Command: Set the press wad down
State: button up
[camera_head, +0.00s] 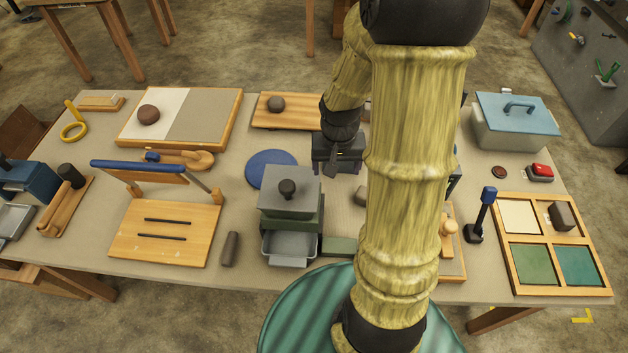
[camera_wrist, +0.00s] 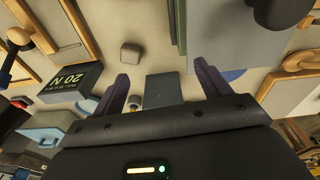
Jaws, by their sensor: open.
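A small taupe block (camera_head: 361,195), which looks like the press wad, rests on the table just right of the press, partly hidden by my arm. It also shows whole in the wrist view (camera_wrist: 131,54), apart from my fingers. My gripper (camera_head: 337,170) is above the table behind the press's right side. In the wrist view my gripper (camera_wrist: 163,84) has its two purple fingers spread. A dark grey square surface (camera_wrist: 163,88) shows between them; I cannot tell its distance. The press (camera_head: 290,192) is grey and green with a dark knob and a grey tray (camera_head: 290,246) at its front.
A blue disc (camera_head: 271,168) lies left of my gripper. A board with a dark ball (camera_head: 276,104) is behind. A blue-lidded bin (camera_head: 517,122) and a sectioned tray (camera_head: 506,250) stand at right.

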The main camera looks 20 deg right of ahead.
jog(key=s+a+r+n+t, duration=0.1)
jog(key=s+a+r+n, duration=0.3)
jog(key=a, duration=0.4)
jog(key=shift+s+a+r+t+y, duration=0.35)
jog(key=shift+s+r, duration=0.4)
jog(key=shift+s, duration=0.35)
